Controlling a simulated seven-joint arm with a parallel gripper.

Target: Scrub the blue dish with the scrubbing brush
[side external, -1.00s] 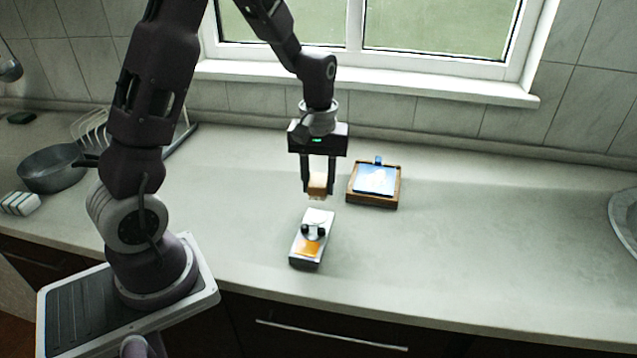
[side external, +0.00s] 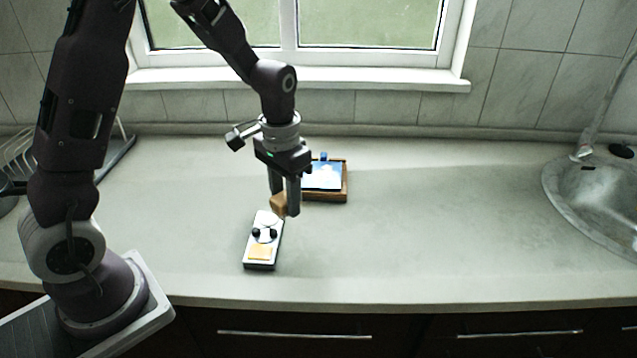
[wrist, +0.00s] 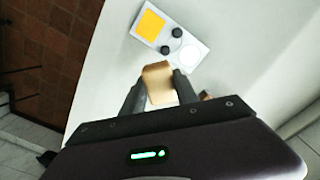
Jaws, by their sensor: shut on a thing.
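My gripper (side external: 284,200) is shut on a tan, wooden-looking block, which I take to be the scrubbing brush (side external: 278,204). In the wrist view the brush (wrist: 157,77) sits between my two fingers (wrist: 154,92); any bristles are hidden. It is over the counter by the far end of a white device, and I cannot tell whether it touches anything. A wooden tray (side external: 337,197) lies behind and to the right, partly hidden by my gripper. It holds a flat blue-and-white thing (side external: 324,177); I cannot tell whether this is the blue dish.
The white device (side external: 263,240), with black knobs and a yellow square, lies just in front of my gripper; it also shows in the wrist view (wrist: 170,38). A sink (side external: 600,205) is at the far right. The counter (side external: 440,220) between is clear.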

